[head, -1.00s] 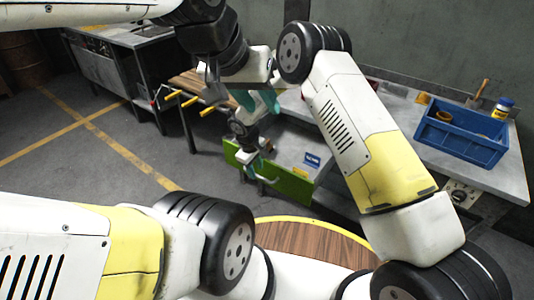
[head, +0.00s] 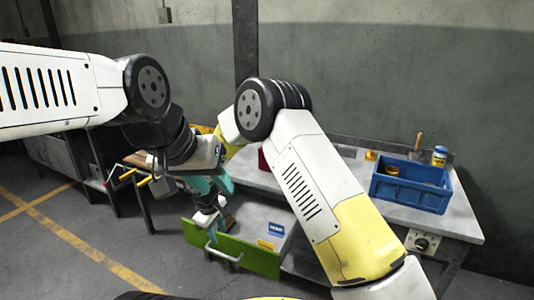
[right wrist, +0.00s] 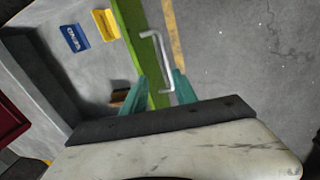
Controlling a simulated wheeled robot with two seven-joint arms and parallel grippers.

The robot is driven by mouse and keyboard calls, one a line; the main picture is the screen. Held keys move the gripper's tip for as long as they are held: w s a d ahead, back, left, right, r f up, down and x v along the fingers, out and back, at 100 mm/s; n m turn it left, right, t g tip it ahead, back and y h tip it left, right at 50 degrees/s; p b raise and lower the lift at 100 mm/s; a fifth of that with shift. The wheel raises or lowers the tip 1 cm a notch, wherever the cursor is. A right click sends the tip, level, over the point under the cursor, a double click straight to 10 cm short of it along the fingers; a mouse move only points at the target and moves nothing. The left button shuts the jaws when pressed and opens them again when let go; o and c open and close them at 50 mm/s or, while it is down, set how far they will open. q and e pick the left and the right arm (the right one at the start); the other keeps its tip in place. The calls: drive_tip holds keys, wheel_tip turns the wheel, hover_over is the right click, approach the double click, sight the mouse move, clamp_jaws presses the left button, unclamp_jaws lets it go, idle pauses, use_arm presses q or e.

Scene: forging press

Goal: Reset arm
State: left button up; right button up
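An open drawer with a green front (head: 262,262) sits under the grey bench, its grey metal handle (head: 222,256) facing out. My right gripper (head: 211,232) is low at the drawer's front, partly hidden by the arms. In the right wrist view its two teal fingers (right wrist: 163,88) stand apart, with the green front's edge (right wrist: 131,38) and the handle (right wrist: 157,55) between or beyond them. I cannot tell if they touch. My left gripper (head: 208,183) is above it, teal fingers pointing down; its opening is unclear.
Blue (head: 275,230) and yellow (head: 265,245) labels show in the drawer. Yellow handles (head: 136,180) stick out at the left table. The floor at lower left is clear.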

drive_tip(key=w+d+r+m+t+y, duration=0.1)
drive_tip(key=d+r+m, duration=0.1)
drive_tip(key=d+r, duration=0.7)
drive_tip(key=d+r+m, duration=0.3)
drive_tip(key=d+r, duration=0.3)
drive_tip(key=r, duration=0.5)
drive_tip(key=s+d+r+m+t+y, duration=0.1)
drive_tip(key=s+d+r+m, duration=0.1)
drive_tip(key=s+d+r, duration=0.3)
drive_tip(key=s+d+r+m, duration=0.1)
drive_tip(key=s+d+r, duration=0.1)
drive_tip(key=d+r, duration=0.45)
drive_tip(key=s+d+r+m+t, duration=0.1)
drive_tip(key=s+d+m, duration=0.1)
drive_tip(key=s+d, duration=0.3)
drive_tip(key=s+d+r+m+t+y, duration=0.1)
drive_tip(key=s+d+m, duration=0.2)
drive_tip(key=s, duration=0.7)
drive_tip(key=shift+s+d+r, duration=0.15)
drive_tip(key=shift+d+r, duration=0.1)
drive_tip(key=shift+d, duration=0.8)
